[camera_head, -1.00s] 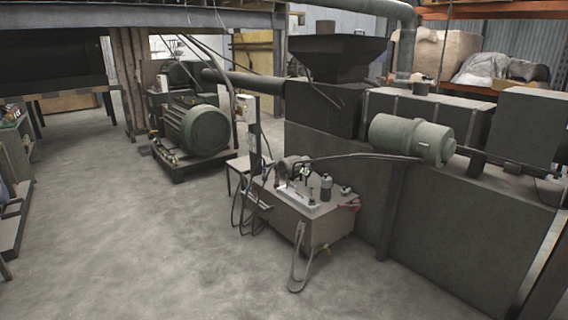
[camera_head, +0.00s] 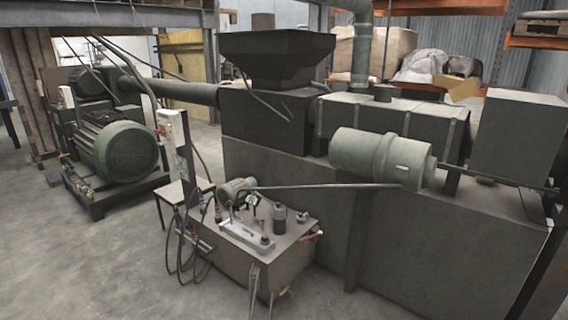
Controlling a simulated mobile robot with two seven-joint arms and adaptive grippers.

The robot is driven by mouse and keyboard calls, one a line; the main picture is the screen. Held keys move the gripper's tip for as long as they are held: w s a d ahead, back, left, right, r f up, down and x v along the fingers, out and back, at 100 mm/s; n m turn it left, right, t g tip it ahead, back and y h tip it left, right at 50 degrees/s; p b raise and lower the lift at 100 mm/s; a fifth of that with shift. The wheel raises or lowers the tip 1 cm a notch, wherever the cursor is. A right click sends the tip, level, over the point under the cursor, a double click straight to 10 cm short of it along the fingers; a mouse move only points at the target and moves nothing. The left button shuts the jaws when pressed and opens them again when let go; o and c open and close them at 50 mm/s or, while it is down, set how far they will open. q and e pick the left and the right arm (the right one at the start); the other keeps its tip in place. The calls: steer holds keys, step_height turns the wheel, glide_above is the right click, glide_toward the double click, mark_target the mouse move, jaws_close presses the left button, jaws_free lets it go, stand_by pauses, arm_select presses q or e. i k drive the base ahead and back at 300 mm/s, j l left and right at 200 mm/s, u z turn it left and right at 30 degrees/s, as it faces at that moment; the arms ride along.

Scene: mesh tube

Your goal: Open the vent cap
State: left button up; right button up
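A grey hydraulic unit (camera_head: 275,255) stands on the floor in the lower middle of the head view. On its top are a dark upright cylinder (camera_head: 279,220), a small knob-like cap (camera_head: 302,217) near the back right corner, and a small motor (camera_head: 237,190). I cannot tell which of these small parts is the vent cap, or whether it is open. Neither of my grippers shows in the head view.
A large grey machine with a hopper (camera_head: 275,55) and a green cylinder (camera_head: 378,158) stands close behind the unit. A green motor (camera_head: 125,150) sits on a skid at left. Hoses (camera_head: 185,255) hang at the unit's left. Floor at the lower left is clear.

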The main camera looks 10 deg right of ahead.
mark_target(385, 86)
steer(key=i+z, duration=0.25)
steer(key=i, duration=0.45)
steer(key=i+j+z, duration=0.2)
steer(key=i, duration=0.5)
steer(key=l, duration=0.1)
